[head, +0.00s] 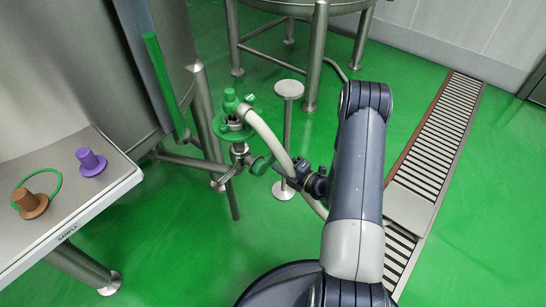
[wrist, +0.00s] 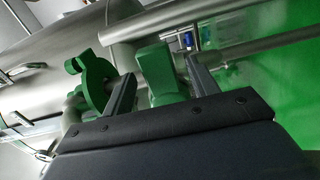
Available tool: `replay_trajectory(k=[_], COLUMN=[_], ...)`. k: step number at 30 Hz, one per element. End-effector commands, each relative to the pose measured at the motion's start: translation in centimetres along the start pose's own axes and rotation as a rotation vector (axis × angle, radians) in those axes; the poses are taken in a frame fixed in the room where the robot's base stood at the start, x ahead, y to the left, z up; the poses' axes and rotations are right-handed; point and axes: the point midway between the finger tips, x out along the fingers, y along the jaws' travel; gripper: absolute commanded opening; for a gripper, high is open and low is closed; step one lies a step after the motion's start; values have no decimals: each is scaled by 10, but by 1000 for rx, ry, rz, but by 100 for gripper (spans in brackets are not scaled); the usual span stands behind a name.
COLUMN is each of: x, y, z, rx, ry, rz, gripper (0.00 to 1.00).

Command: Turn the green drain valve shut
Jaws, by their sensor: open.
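A green valve handle (wrist: 158,72) stands between the two spread fingers of my gripper (wrist: 160,68) in the wrist view, with a visible gap on each side. The gripper is open. The gripper partly hides this area, and I cannot tell the handle's exact turn angle. A second green part with a wing-like shape (wrist: 93,80) sits left of the left finger in the wrist view.
A pale hose (head: 268,133) curves from a green-topped fitting (head: 232,104) down past my gripper. A small round-topped stand (head: 289,89) is just behind. A steel table (head: 90,205) with brown and purple plugs is at left. A drain grate (head: 440,130) runs along the right.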

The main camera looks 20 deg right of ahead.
Motion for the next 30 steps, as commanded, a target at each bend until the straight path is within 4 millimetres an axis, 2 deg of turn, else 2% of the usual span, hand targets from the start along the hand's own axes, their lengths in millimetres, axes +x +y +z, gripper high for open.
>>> replay_trajectory(k=[1, 6, 12, 19, 30], x=[-12, -43, -68, -78, -75], y=[2, 2, 1, 0, 0], z=[2, 2, 1, 0, 0], rx=[2, 2, 1, 0, 0], ry=[-6, -6, -4, -1, 1], rz=[-2, -1, -1, 0, -1], gripper=[56, 56, 56, 56, 56])
